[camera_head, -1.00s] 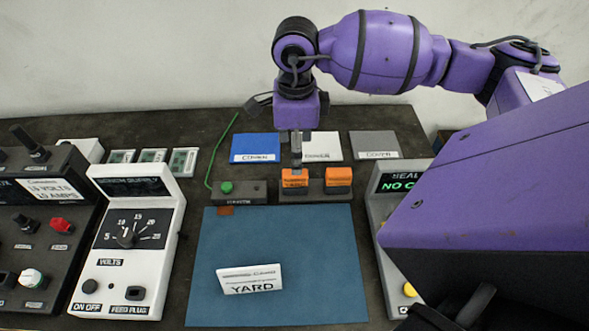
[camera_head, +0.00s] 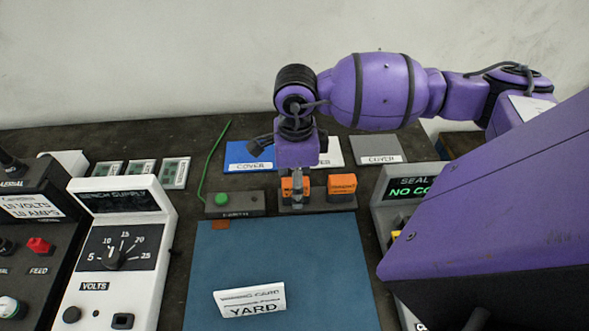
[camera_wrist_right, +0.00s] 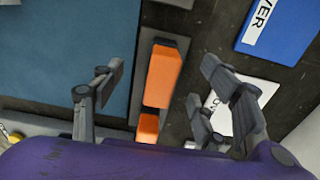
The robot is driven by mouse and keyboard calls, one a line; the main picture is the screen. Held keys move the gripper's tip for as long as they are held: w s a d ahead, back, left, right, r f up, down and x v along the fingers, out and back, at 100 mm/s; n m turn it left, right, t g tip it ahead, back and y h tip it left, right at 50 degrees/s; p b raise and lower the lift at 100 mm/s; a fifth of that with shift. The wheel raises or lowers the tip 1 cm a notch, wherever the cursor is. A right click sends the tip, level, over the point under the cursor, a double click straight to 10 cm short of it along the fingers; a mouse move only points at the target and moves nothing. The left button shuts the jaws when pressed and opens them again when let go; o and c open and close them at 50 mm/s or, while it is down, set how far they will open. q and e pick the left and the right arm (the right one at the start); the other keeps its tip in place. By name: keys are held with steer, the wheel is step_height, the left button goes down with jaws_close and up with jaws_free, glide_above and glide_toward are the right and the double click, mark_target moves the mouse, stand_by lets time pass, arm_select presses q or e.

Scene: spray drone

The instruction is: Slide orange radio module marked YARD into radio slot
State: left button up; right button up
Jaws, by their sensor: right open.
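Two orange modules stand in a dark holder (camera_head: 317,208) at the back of the bench: a left one (camera_head: 287,190) and a right one (camera_head: 342,186). Their labels are too small to read, so I cannot tell which is marked YARD. My right gripper (camera_head: 296,188) points down at the left module, its fingers around it. In the wrist view, the open right gripper (camera_wrist_right: 165,90) has one finger on each side of an orange module (camera_wrist_right: 162,76), with gaps showing. The second module (camera_wrist_right: 148,127) is behind it. My left gripper and the radio slot are not identifiable.
A white card marked YARD (camera_head: 250,300) stands on the blue mat (camera_head: 280,255). The white bench supply (camera_head: 120,240) is at left, the seal unit (camera_head: 400,188) at right. Cover pads lie behind.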

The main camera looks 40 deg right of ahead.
arm_select(q)
steer(key=shift+w+d, duration=0.15)
arm_select(e)
steer(key=shift+f, duration=0.15)
arm_select(q)
steer(key=shift+s+f, duration=0.25)
steer(key=shift+f, duration=0.1)
stand_by(0.8)
arm_select(e)
jaws_close()
stand_by(0.4)
arm_select(q)
steer(key=shift+r, duration=0.1)
steer(key=shift+t, duration=0.4)
steer(key=shift+w+r+p, duration=0.5)
steer(key=shift+w+r, duration=0.2)
steer(key=shift+r, duration=0.25)
steer(key=shift+w+r+p, duration=0.5)
steer(key=shift+w+r, duration=0.2)
steer(key=shift+r, duration=0.25)
arm_select(e)
steer(key=shift+w+r, duration=0.1)
steer(key=shift+r, duration=2.95)
